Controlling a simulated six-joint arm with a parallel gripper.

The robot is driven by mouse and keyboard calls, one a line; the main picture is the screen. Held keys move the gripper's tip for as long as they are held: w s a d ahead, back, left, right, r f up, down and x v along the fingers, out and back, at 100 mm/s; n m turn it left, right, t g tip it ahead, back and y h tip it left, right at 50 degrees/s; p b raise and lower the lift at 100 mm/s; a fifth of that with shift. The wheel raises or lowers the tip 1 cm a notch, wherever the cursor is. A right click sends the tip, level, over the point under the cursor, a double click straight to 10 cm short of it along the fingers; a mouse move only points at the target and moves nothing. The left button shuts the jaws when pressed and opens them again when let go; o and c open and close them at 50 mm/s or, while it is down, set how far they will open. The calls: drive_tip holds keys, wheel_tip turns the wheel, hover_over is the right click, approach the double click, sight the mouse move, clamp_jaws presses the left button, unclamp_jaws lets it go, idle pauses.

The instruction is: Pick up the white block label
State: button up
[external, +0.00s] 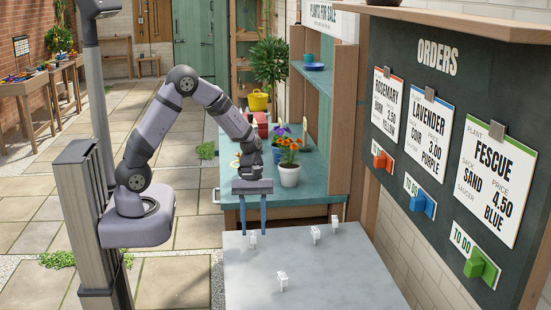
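Several small white block labels stand on the grey tabletop (300,262). One white block label (253,240) is at the far left of the table, low between my gripper's fingertips. Others are a white block label (335,221) at the back right, one (315,233) just left of it, and one (282,280) nearer the front. My gripper (253,231) points straight down with its two blue fingers apart. A gap shows between the fingers, and I cannot tell whether either touches the label.
Behind the grey table is a teal bench (320,182) with a white pot of orange flowers (289,174) close to my gripper's right. An orders board (450,130) with cards and coloured blocks stands on the right. The tabletop's front and middle are mostly clear.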

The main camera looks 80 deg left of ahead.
sight(253, 233)
drive_tip(key=shift+p+x, duration=0.45)
drive_tip(key=shift+x, duration=2.1)
drive_tip(key=shift+a, duration=0.15)
drive_tip(key=shift+c, duration=0.7)
clamp_jaws()
